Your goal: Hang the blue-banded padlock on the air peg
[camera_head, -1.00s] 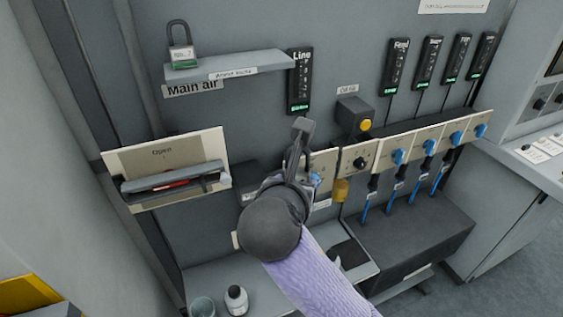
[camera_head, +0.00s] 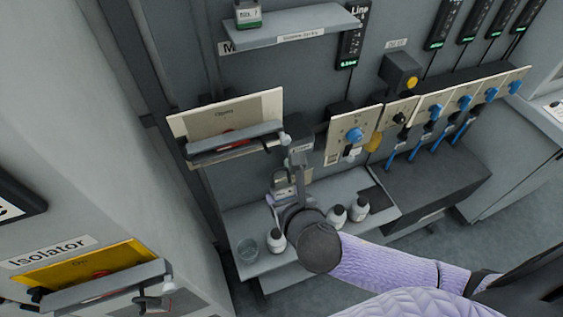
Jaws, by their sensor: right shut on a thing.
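My right gripper (camera_head: 285,193) reaches in from the lower right, over the low shelf with the bottles. It is shut on a small grey thing with a pale label (camera_head: 281,183), which looks like a padlock. The fingers partly cover it, and I cannot make out its band colour. A grey fitting with a small label (camera_head: 300,150) is just above the gripper, under the right end of the lever on the open panel; I cannot tell whether it carries the air peg. Another padlock, green-banded (camera_head: 248,14), stands on the upper shelf, cut by the top edge. My left gripper is not in view.
A lever panel (camera_head: 228,112) is on the wall left of the gripper. A yellow isolator panel (camera_head: 85,268) is at lower left. White bottles (camera_head: 337,214) and a glass (camera_head: 248,249) stand on the low shelf (camera_head: 340,190). Panels with blue knobs (camera_head: 355,134) are on the right.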

